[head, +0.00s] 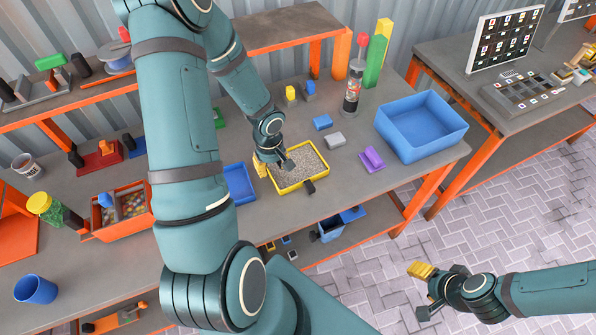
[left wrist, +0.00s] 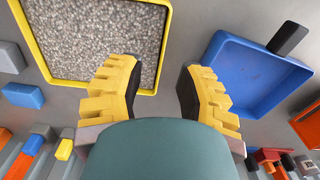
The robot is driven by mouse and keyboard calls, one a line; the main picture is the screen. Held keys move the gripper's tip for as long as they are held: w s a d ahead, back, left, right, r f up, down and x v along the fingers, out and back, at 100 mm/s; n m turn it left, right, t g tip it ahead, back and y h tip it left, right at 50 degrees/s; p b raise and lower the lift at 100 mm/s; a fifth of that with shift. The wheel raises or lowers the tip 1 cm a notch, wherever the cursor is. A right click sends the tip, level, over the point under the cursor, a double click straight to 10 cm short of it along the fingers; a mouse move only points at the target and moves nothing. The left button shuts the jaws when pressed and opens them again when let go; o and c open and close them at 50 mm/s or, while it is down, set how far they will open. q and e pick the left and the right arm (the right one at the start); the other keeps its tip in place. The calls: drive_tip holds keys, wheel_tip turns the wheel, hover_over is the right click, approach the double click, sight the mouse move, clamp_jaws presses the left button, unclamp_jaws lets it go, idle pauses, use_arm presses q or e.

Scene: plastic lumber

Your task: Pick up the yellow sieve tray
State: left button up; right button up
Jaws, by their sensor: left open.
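The yellow sieve tray (head: 322,160) lies on the workbench, filled with grey granules, with a dark handle at its front side. My left gripper (head: 273,166) is at the tray's left edge, pointing down. In the left wrist view, the gripper (left wrist: 158,88) is open and empty. Its fingers stand either side of the tray's yellow rim (left wrist: 166,40), one over the granules and one towards the blue tray. Whether the fingers touch the rim cannot be told. My right gripper (head: 425,292) is open and empty over the paved floor.
A blue tray (head: 239,184) lies close to the left of the sieve tray, partly behind my arm. A purple block (head: 371,159), a grey block (head: 335,139) and a large blue bin (head: 420,125) are on the right. Bare bench lies in front.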

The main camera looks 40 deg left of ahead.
sight(272, 178)
use_arm(q)
drive_tip(key=shift+s+a+f+b, duration=0.1)
drive_tip(key=shift+f+b, duration=0.1)
drive_tip(key=shift+f, duration=1.3)
drive_tip(key=shift+s+f+b, duration=0.1)
drive_tip(key=shift+f+b, duration=0.05)
drive_tip(key=shift+f, duration=1.3)
clamp_jaws()
